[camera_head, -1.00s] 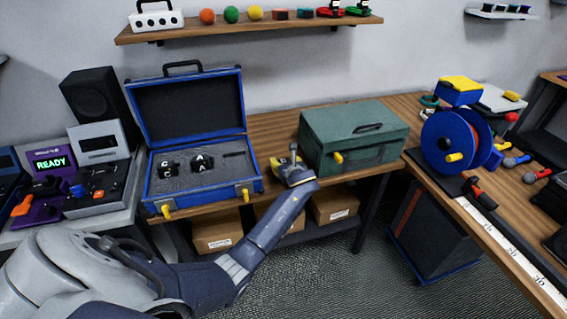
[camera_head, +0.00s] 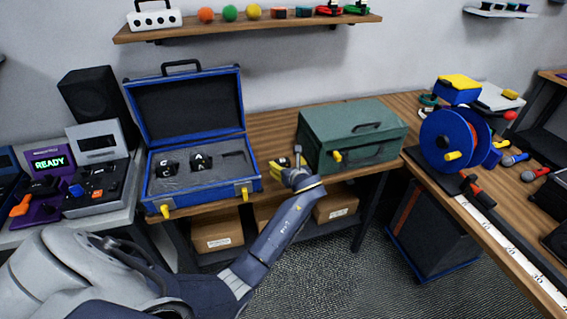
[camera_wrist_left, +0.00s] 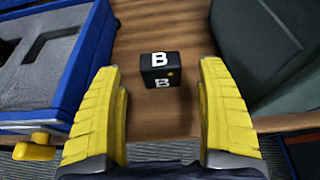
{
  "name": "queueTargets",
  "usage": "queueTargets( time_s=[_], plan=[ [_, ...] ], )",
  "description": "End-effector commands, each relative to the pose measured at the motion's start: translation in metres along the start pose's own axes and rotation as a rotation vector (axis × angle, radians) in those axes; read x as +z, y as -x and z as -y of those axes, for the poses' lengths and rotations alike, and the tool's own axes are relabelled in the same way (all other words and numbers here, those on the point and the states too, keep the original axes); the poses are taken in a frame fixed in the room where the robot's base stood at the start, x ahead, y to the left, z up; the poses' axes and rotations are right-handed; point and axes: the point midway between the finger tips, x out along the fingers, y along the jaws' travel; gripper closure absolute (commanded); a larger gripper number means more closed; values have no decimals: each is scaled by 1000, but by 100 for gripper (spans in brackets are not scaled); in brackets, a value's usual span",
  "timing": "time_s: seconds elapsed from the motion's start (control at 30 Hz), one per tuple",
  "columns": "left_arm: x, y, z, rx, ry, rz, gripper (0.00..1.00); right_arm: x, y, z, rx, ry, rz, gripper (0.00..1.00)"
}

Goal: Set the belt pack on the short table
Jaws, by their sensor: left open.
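The belt pack, a small black block marked B (camera_wrist_left: 160,68), stands on the wooden tabletop (camera_wrist_left: 160,118) in the left wrist view. It lies between the lines of my left gripper's yellow fingers (camera_wrist_left: 158,80), with clear gaps on both sides. That gripper is open and holds nothing. My right gripper is not in view.
An open blue case (camera_head: 205,198) with blocks marked C (camera_head: 168,166) and A (camera_head: 199,163) and an empty recess stands left of the belt pack. A green box (camera_head: 352,134) stands to its right. A blue cable reel (camera_head: 440,142) is on the right-hand table.

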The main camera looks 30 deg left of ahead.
Motion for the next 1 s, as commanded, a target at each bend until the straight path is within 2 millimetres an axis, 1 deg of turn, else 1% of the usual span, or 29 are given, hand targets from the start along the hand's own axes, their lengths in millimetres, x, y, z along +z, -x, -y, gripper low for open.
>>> queueTargets(
  time_s=[0.03, 0.1, 0.3, 0.5, 0.6, 0.67, 0.77, 0.83, 0.87, 0.9, 0.97, 1.0],
  plan=[
    [0, 10, 1, -3, 2, 0, 26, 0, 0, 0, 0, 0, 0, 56],
    [0, 21, 0, -1, 1, -1, 26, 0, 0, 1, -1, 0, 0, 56],
    [0, 48, 0, -2, 2, 0, 26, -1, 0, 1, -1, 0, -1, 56],
    [0, 62, 0, -1, 1, 1, 26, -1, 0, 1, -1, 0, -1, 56],
    [-1, 65, 0, -2, 1, -1, 26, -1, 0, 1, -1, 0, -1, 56],
    [-7, 64, 1, -6, 8, -8, 26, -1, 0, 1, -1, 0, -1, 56],
    [-36, 56, 5, -27, 42, -46, 26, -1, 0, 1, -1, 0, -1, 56],
    [-73, 49, 9, -51, 93, -95, 26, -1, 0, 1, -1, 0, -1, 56],
    [-93, 45, 9, -61, 121, -122, 26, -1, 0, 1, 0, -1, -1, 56],
    [-122, 41, 10, -74, 166, -163, 26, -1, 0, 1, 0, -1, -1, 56],
    [-170, 36, 8, -87, 243, -234, 26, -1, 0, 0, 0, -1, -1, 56],
    [-205, 34, 4, -89, 298, -286, 26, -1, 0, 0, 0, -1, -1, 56]
  ],
)
